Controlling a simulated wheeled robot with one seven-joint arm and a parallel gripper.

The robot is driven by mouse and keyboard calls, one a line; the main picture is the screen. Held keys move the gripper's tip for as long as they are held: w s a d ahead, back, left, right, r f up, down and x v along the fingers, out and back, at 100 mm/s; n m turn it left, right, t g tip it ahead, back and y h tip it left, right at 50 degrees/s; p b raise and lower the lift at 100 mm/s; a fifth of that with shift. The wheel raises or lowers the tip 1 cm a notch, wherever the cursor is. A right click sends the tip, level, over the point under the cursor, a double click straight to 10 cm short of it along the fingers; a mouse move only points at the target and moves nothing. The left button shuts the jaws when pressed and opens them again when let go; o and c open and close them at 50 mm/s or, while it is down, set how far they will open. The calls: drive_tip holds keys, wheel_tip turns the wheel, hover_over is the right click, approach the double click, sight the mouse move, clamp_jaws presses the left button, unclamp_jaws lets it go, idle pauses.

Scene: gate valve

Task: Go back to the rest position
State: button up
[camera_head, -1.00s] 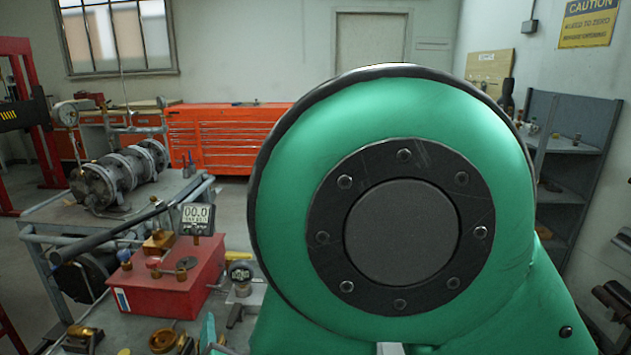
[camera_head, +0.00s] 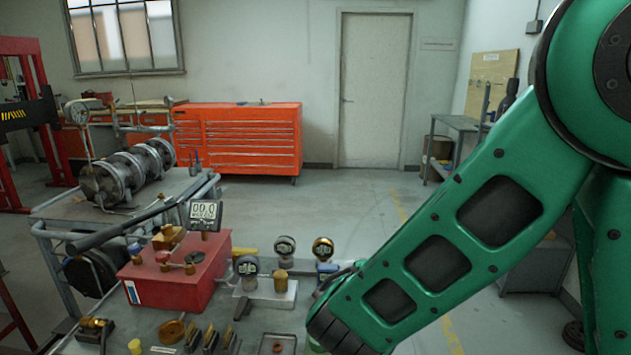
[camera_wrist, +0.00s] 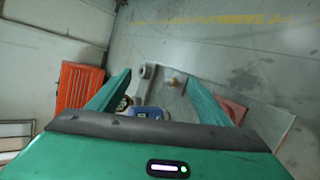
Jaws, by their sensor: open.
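My gripper (camera_wrist: 158,78) is open in the wrist view, its two green fingers apart with nothing held between them. Beyond the fingers are a blue-based fitting (camera_wrist: 147,112), a grey rod-like part (camera_wrist: 146,80) and a small tan piece (camera_wrist: 173,82) at the bench's edge. In the head view my green arm slants from the upper right down to the bench's right end. Its dark wrist end is low in the middle, and the fingers cannot be made out there.
A red box (camera_head: 175,280) with a digital gauge (camera_head: 204,215) stands on the bench, left of my arm. Several gauges and brass fittings lie nearby. A cart (camera_head: 60,205) carries a grey valve assembly (camera_head: 125,172). Open floor (camera_head: 340,210) lies before the orange cabinet (camera_head: 240,140) and door.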

drive_tip(key=s+d+m+g+h, duration=0.1)
drive_tip(key=s+d+m+g, duration=0.45)
drive_tip(key=d, duration=0.65)
drive_tip(key=s+d+m+g, duration=0.2)
drive_tip(key=s+d+m, duration=0.5)
drive_tip(key=d, duration=0.4)
drive_tip(key=s+d+r+m+g+y, duration=0.1)
drive_tip(key=s+m+y, duration=0.1)
drive_tip(key=s+m, duration=0.4)
drive_tip(key=s+d+r+m+g+y, duration=0.2)
drive_tip(key=s+m, duration=0.3)
drive_tip(key=s, duration=0.5)
drive_tip(key=shift+s+d+r+m+y, duration=0.15)
drive_tip(key=shift+d+r+m+y, duration=0.15)
drive_tip(key=shift+y, duration=0.3)
drive_tip(key=shift+w+f, duration=0.3)
drive_tip(key=shift+w, duration=0.35)
